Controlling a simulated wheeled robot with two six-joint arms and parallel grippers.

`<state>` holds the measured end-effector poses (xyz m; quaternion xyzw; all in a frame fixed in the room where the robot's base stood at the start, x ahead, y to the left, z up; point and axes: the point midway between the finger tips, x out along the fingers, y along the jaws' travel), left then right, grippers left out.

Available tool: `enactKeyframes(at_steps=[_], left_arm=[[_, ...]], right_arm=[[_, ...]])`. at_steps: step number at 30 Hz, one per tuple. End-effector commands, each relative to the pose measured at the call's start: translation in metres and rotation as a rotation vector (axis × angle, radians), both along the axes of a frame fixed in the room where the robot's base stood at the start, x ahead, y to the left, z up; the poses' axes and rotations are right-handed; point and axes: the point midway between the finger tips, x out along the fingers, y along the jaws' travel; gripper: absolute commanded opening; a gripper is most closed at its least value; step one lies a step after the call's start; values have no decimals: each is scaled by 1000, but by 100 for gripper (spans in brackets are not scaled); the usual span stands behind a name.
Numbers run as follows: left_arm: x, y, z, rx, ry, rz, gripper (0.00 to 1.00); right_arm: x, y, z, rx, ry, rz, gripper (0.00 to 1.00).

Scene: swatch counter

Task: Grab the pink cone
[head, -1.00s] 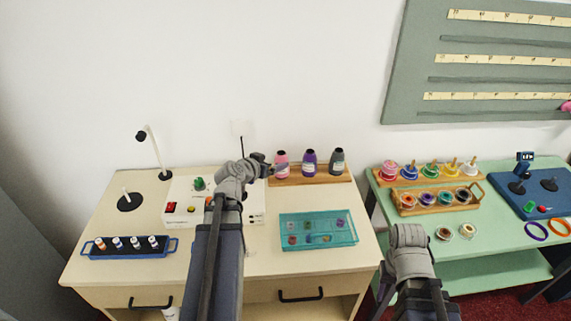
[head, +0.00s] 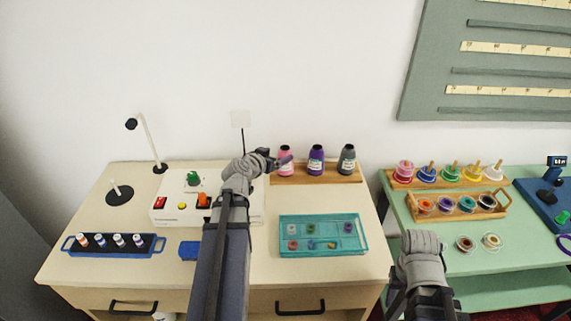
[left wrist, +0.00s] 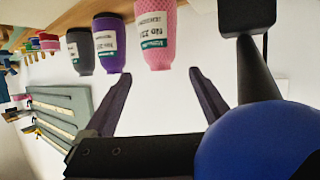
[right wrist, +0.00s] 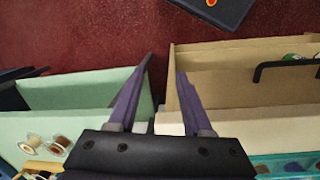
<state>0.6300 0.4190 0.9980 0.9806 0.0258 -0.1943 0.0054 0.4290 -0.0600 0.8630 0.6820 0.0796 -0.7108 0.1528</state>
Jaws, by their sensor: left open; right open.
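The pink cone (head: 288,168), a thread cone with a black top and white label, stands at the left end of a wooden rack on the cream counter. In the left wrist view the pink cone (left wrist: 155,38) appears upside down, just beyond and roughly between the fingertips. My left gripper (head: 281,160) is open and empty; its fingers (left wrist: 160,78) overlap the cone in the head view, with no grip on it. My right gripper (right wrist: 164,70) is open and empty, low at the gap between the two counters.
A purple cone (head: 316,160) and a grey cone (head: 347,160) stand right of the pink one on the wooden rack (head: 300,180). A white box (head: 170,212) with coloured knobs is to the left. A teal tray (head: 322,252) lies in front.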

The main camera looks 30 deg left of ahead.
Motion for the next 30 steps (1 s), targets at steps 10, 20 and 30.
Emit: enactKeyframes(at_steps=[10, 20, 30], left_arm=[[20, 2, -9, 1, 0, 0, 92], [60, 4, -27, 1, 0, -1, 92], [64, 3, -26, 0, 0, 0, 85]], right_arm=[[0, 0, -9, 0, 0, 0, 50], [0, 0, -27, 0, 0, 0, 50], [0, 0, -26, 0, 0, 0, 50]])
